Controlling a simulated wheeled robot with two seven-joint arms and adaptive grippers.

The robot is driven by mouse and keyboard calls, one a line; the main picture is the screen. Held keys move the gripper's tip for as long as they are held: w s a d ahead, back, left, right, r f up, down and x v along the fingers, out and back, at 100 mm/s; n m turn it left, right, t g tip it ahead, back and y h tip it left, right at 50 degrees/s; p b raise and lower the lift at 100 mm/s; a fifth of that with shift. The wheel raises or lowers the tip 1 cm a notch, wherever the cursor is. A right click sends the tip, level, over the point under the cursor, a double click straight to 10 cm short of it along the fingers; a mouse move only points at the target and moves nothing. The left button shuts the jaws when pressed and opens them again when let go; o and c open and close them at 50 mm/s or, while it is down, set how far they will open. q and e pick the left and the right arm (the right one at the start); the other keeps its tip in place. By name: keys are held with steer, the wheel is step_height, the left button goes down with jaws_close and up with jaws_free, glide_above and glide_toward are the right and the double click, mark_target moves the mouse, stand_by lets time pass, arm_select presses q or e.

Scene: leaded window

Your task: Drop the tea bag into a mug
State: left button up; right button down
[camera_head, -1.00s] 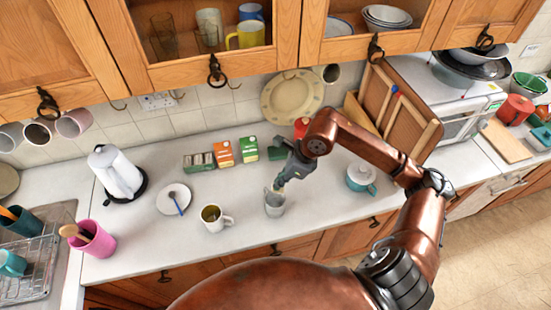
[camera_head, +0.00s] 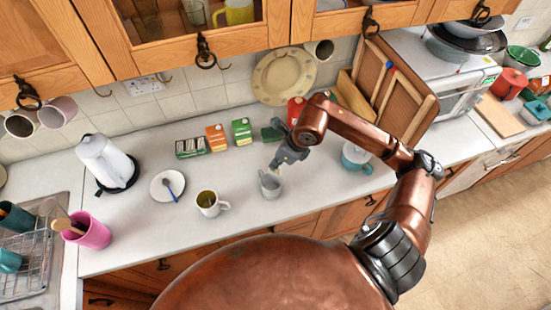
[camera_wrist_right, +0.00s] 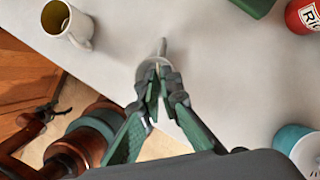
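My right gripper (camera_head: 276,165) points down just above a grey mug (camera_head: 270,187) near the counter's front edge. In the right wrist view its fingertips (camera_wrist_right: 159,72) come close together on a small pale piece, which looks like the tea bag (camera_wrist_right: 158,67); it is mostly hidden by the fingers. The grey mug (camera_wrist_right: 157,50) is partly hidden behind the fingertips there. A white mug (camera_head: 208,204) with a yellowish inside stands to the left and also shows in the wrist view (camera_wrist_right: 62,20). My left gripper is out of view.
Tea boxes (camera_head: 216,138) stand behind the mugs. A saucer with a blue-handled spoon (camera_head: 168,186), a kettle (camera_head: 106,162) and a pink cup (camera_head: 92,235) are to the left. The counter around the mugs is clear.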

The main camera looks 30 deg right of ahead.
steer(key=shift+f, duration=0.25)
steer(key=c, duration=2.1)
jaws_free()
steer(key=shift+r, duration=0.1)
steer(key=v, duration=1.2)
steer(key=shift+d, duration=0.1)
